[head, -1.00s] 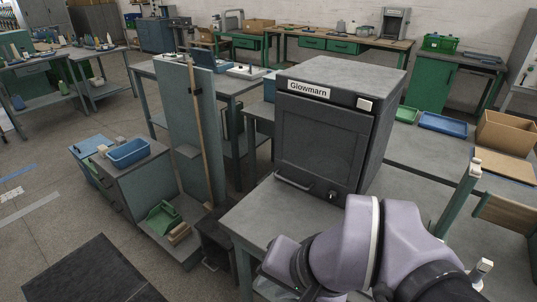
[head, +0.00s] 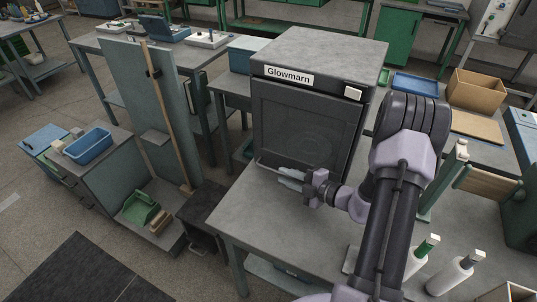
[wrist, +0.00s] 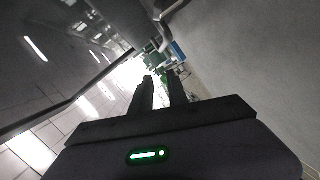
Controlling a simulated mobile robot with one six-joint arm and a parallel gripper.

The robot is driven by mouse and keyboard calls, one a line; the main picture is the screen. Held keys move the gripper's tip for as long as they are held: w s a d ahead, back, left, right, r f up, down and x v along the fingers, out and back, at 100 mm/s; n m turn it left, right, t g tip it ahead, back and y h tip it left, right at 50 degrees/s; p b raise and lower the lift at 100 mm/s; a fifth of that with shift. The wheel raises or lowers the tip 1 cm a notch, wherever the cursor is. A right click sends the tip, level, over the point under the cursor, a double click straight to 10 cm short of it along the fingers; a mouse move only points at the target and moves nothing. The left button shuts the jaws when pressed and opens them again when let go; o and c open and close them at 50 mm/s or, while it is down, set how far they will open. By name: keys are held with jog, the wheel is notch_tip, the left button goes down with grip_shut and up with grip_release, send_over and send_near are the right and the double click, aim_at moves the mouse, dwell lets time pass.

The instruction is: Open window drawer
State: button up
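The window drawer is the dark front panel with a glass pane (head: 300,125) in the grey Glowmarn cabinet (head: 325,52); it looks closed. Its pale bar handle (head: 263,164) runs along the lower front, its right part hidden behind my gripper. My gripper (head: 282,177) is low in front of the panel, pointing left, with its fingertips close to the handle; I cannot tell whether they touch. In the wrist view my gripper (wrist: 160,78) has its two fingers apart with nothing between them. A pale bar, likely the handle (wrist: 174,9), shows beyond the fingertips.
The cabinet stands on a grey table (head: 270,225) with free room at its front left. Two bottles (head: 450,275) stand at the table's right. A board with a wooden pole (head: 165,115) stands left. A blue tray (head: 415,84) and cardboard box (head: 477,90) are behind.

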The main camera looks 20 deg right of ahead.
jog(key=d+f+m+t+h, duration=0.1)
jog(key=d+f+m+h, duration=0.1)
jog(key=d+f+m, duration=0.1)
jog(key=shift+s+m, duration=0.1)
jog(key=shift+m, duration=0.2)
jog(key=b+x, duration=0.2)
jog(key=x, duration=0.4)
jog(key=shift+a+f+b, duration=0.15)
jog(key=shift+f+b, duration=0.1)
jog(key=shift+b, duration=0.1)
jog(key=shift+w+a+r, duration=0.1)
jog(key=shift+w, duration=0.4)
jog(key=shift+c, duration=0.4)
grip_shut()
